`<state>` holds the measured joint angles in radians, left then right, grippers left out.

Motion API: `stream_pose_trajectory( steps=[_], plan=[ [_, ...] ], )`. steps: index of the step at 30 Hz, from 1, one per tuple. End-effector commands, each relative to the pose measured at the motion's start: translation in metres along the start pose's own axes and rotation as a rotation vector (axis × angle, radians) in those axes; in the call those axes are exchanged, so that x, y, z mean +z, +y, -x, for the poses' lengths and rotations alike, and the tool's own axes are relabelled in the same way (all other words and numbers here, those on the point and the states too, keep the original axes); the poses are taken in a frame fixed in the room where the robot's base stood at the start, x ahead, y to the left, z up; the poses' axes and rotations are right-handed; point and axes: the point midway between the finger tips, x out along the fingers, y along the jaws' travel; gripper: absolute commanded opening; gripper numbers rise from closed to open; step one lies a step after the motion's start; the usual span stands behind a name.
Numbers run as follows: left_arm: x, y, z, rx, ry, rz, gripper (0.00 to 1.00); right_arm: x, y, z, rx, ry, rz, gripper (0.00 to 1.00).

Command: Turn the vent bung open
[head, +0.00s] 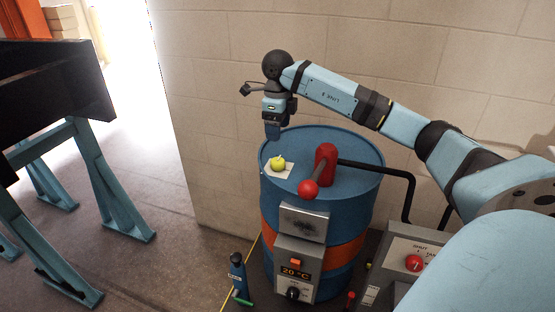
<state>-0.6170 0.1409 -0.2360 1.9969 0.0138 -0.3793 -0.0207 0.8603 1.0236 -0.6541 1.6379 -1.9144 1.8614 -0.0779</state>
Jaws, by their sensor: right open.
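A blue drum (345,223) with an orange band stands by the wall. On its lid, a yellow-green round knob (278,163) sits on a white label (289,171) near the left edge; it looks like the vent bung. How far it is turned cannot be told. My right gripper (273,134) points down just above and behind the knob, apart from it, at the lid's back left edge. It is open and nothing shows in it. My left gripper is out of view.
A red upright fitting (326,165) with a red ball handle (308,189) stands mid-lid, a black pipe (392,172) running right. A grey control box (296,262) is on the drum's front. A panel with a red knob (414,263) is at right. A dark trestle (50,105) stands left.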

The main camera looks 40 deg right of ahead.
Motion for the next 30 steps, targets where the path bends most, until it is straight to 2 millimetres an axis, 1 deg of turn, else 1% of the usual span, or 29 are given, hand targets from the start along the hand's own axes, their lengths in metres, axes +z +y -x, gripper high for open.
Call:
stream_pose_trajectory(
  steps=[1,9,12,15,18,21,29,30],
  plan=[
    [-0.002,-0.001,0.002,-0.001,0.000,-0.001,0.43,0.000,0.001,-0.011,0.003,0.003,0.000,0.71],
    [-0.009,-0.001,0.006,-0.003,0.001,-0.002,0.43,0.000,0.001,-0.069,0.004,0.003,0.000,0.71],
    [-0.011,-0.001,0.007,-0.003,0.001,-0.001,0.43,0.000,0.002,-0.086,0.004,0.001,0.001,0.71],
    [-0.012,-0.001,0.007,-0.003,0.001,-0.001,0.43,0.000,0.001,-0.099,0.003,0.000,0.000,0.71],
    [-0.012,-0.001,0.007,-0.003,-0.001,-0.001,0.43,0.000,0.001,-0.108,0.003,0.000,0.000,0.71],
    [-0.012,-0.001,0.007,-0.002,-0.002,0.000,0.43,0.001,0.001,-0.112,0.001,-0.002,0.001,0.71],
    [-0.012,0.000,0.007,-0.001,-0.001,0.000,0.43,0.001,0.001,-0.113,0.001,-0.002,0.001,0.71],
    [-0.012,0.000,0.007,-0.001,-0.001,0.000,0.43,0.001,0.001,-0.113,0.001,-0.002,0.001,0.64]
  ],
)
